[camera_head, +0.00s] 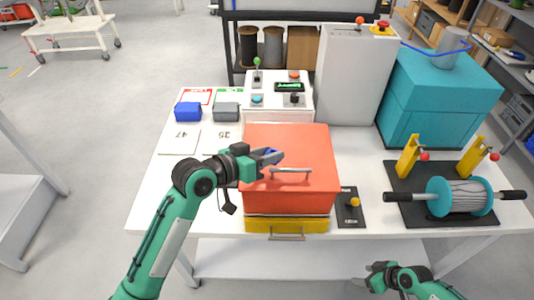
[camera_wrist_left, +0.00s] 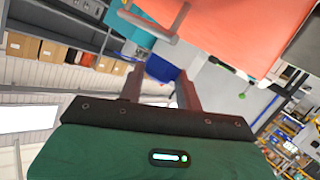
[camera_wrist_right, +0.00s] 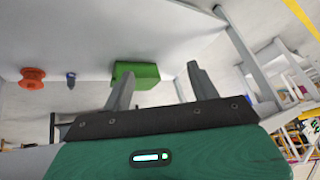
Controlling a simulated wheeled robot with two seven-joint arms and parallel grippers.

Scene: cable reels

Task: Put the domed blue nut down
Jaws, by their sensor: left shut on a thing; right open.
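My left gripper (camera_head: 268,156) is over the orange-red box (camera_head: 290,145), near its silver handle. It is shut on a small blue piece, the domed blue nut (camera_head: 270,152), mostly hidden by the fingers. In the left wrist view blue (camera_wrist_left: 160,68) shows between the two fingertips; its dome cannot be made out. The orange-red lid (camera_wrist_left: 225,25) and handle show beyond. My right gripper (camera_head: 372,278) is open and empty, low in front of the table, right of centre. Its spread fingers (camera_wrist_right: 158,85) show in the right wrist view.
Blue (camera_head: 187,111) and grey (camera_head: 227,111) bins stand at the back left, with numbered white cards before them. A control box (camera_head: 278,108) and grey cabinet (camera_head: 352,75) stand behind. A reel winder (camera_head: 460,197) occupies the right. The table's front left (camera_head: 155,205) is clear.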

